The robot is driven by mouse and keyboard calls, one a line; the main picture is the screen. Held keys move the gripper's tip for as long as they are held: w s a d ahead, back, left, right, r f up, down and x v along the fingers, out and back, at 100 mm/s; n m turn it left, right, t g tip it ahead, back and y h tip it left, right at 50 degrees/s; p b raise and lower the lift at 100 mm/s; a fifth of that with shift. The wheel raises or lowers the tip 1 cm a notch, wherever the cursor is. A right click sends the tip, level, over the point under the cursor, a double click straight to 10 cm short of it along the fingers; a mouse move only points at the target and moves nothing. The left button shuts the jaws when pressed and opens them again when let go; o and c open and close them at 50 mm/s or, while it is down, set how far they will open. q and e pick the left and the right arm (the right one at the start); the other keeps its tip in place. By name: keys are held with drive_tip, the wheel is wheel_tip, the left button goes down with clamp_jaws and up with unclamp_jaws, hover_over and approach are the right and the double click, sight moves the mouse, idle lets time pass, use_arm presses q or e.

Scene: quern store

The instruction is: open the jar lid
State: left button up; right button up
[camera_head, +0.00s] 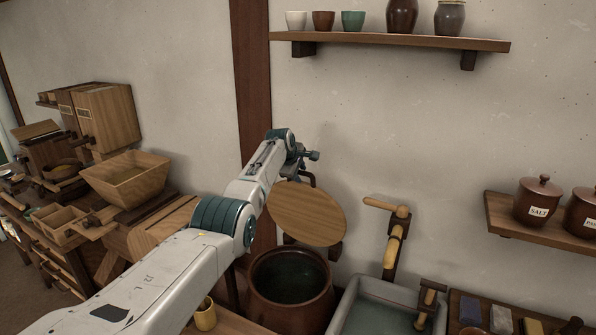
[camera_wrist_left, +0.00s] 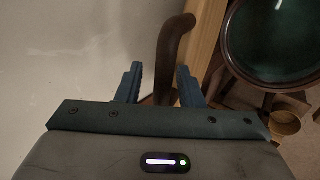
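The big brown jar (camera_head: 290,285) stands with its dark green mouth uncovered, and it also shows in the left wrist view (camera_wrist_left: 275,40). Its round wooden lid (camera_head: 306,213) stands tilted up behind the mouth. In the left wrist view the lid is seen edge-on (camera_wrist_left: 204,35), with its brown bar handle (camera_wrist_left: 173,50). My left gripper (camera_head: 303,158) is above the lid's top edge and also shows in the wrist view (camera_wrist_left: 160,82). Its fingers are apart, with the handle between them and a gap beside it. My right gripper is out of view.
A yellow cup (camera_head: 205,315) stands left of the jar. A stone sink (camera_head: 385,310) with a wooden tap (camera_head: 394,240) is to the right. A wall shelf (camera_head: 400,41) is above, and a lower shelf with a salt jar (camera_head: 537,203) is at right. A wooden hopper (camera_head: 127,180) stands left.

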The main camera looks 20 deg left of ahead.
use_arm(q)
drive_tip(key=shift+s, duration=0.1)
drive_tip(key=shift+s+r, duration=0.1)
drive_tip(key=shift+r, duration=0.15)
drive_tip(key=b+v, duration=0.4)
drive_tip(key=v, duration=0.6)
idle(0.3)
